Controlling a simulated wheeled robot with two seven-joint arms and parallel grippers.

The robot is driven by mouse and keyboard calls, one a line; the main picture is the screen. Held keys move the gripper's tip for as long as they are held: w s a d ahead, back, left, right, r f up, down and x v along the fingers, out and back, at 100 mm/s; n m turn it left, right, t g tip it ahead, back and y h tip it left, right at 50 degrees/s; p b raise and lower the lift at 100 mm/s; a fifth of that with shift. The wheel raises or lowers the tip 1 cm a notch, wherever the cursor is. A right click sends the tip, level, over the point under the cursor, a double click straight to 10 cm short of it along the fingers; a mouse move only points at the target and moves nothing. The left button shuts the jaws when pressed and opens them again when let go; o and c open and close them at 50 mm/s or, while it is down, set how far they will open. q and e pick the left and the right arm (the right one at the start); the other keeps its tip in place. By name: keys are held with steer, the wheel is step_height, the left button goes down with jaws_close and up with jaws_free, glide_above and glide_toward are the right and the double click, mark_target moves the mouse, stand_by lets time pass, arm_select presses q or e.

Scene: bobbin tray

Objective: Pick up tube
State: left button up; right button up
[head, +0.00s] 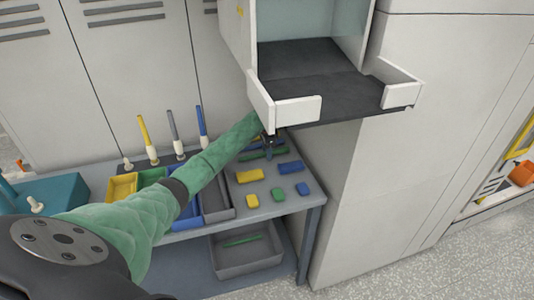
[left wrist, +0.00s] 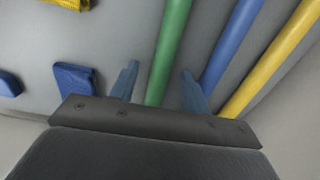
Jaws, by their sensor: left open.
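My left gripper (head: 269,146) is open at the back of the grey table, at the end of the green-sleeved arm. In the left wrist view its two blue fingers (left wrist: 160,88) stand apart on either side of a green tube (left wrist: 171,45). I cannot tell whether they touch it. A blue tube (left wrist: 231,42) lies beside it, to the right of the right finger, and a yellow tube (left wrist: 272,61) lies beyond. In the head view the green tube (head: 262,154) shows partly; the gripper and arm hide much around it. My right gripper is not in view.
Yellow (head: 249,175), blue and green blocks lie on the table in front of the gripper. Coloured trays (head: 122,186) and upright bobbins stand left. An open white cabinet shelf (head: 292,111) overhangs close by. A grey bin (head: 250,262) with a green tube sits below.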

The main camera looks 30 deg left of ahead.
arm_select(q)
jaws_close()
steer(key=shift+r, duration=0.1)
stand_by(0.3)
